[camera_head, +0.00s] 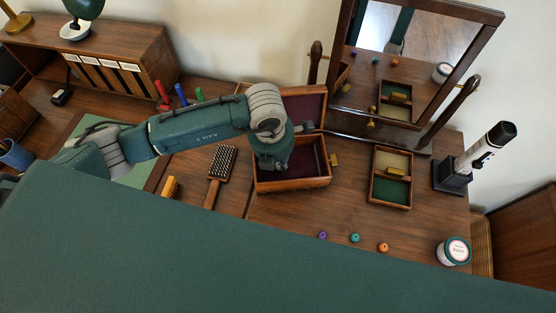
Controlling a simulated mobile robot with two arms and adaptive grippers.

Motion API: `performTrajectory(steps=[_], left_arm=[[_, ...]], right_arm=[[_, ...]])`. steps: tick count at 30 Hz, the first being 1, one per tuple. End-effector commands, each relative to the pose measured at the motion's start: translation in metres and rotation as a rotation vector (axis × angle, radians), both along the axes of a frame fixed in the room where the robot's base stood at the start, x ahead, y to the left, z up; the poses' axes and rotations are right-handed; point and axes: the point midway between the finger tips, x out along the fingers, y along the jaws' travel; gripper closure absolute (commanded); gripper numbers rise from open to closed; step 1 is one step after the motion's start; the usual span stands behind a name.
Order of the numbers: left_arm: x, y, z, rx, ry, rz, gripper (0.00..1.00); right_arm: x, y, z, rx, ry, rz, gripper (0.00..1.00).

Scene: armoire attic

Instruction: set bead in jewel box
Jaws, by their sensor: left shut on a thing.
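The wooden jewel box (322,180) stands open on the dresser, with a dark purple lining and its lid raised at the back. My left gripper (275,165) points down over the left part of the box. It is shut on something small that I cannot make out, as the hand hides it. Three beads lie in a row on the table in front: a purple bead (322,235), a teal bead (355,238) and an orange bead (383,247). My right gripper is not in view.
A two-part tray (376,200) lies right of the box, under a tilting mirror (410,45). A hairbrush (221,165) lies to the left. A labelled jar (454,251) and a black stand (449,178) are at the right. The table between box and beads is clear.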

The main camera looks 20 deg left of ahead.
Motion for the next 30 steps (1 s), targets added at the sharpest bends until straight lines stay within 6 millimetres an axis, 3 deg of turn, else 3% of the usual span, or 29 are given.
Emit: performTrajectory(steps=[12,13,16,25,30], left_arm=[[0.0,0.0,-0.008,0.0,-0.001,-0.001,0.95],[0.0,0.0,-0.008,0.0,-0.001,-0.001,0.82],[0.0,0.0,-0.006,0.0,-0.001,-0.001,0.65],[0.0,0.0,-0.005,0.0,0.0,-0.001,0.65],[0.0,0.0,0.009,-0.003,-0.004,-0.002,0.65]], right_arm=[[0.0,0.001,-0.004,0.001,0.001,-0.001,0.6],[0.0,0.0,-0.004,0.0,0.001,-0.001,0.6],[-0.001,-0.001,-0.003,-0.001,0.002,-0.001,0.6],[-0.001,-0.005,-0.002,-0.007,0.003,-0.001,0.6],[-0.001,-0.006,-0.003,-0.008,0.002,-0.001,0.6]])
